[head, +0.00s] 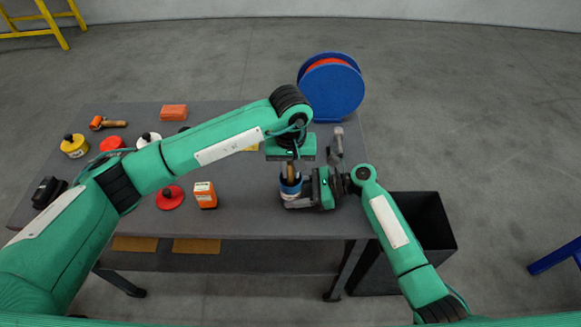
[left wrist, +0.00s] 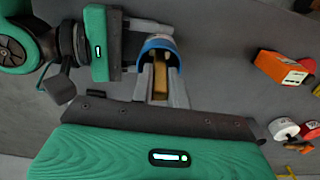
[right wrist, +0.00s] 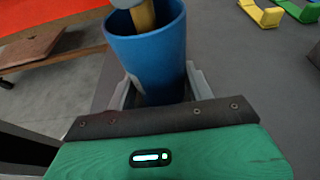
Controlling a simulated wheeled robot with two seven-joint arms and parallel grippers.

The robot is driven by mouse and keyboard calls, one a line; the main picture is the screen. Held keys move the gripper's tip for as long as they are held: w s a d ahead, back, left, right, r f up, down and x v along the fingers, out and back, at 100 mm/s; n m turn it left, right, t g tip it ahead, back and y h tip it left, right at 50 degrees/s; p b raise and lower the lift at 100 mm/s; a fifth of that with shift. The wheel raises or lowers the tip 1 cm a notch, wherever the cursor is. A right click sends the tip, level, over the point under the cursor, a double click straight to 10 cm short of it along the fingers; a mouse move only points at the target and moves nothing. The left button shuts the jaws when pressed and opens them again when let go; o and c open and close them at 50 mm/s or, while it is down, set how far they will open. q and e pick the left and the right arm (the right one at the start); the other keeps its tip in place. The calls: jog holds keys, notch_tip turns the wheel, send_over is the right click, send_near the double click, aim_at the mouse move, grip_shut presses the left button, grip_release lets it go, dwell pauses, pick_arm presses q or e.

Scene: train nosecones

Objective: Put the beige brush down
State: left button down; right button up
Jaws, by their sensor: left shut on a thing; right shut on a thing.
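The beige brush (head: 291,173) stands roughly upright with its lower part inside a blue cup (head: 290,190). My left gripper (head: 290,166) is above the cup and shut on the brush's handle, which also shows in the left wrist view (left wrist: 161,82). My right gripper (head: 300,198) is beside the cup and shut on it; the cup fills the space between its fingers in the right wrist view (right wrist: 146,50). The brush's lower end is hidden in the cup. I cannot tell whether it touches the bottom.
The grey table (head: 240,225) holds an orange box (head: 205,194), a red round item (head: 170,197), a yellow tin (head: 74,146) and an orange block (head: 173,111). A blue reel (head: 335,88) stands at the back right. A black bin (head: 425,215) is beside the table's right edge.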

pick_arm(q)
jog(key=c, duration=1.4)
grip_release()
notch_tip(320, 180, up, 12)
jog(key=shift+r, duration=0.1)
pick_arm(e)
jog(key=o, duration=0.9)
jog(key=shift+c, duration=0.2)
jog(key=shift+d, duration=0.15)
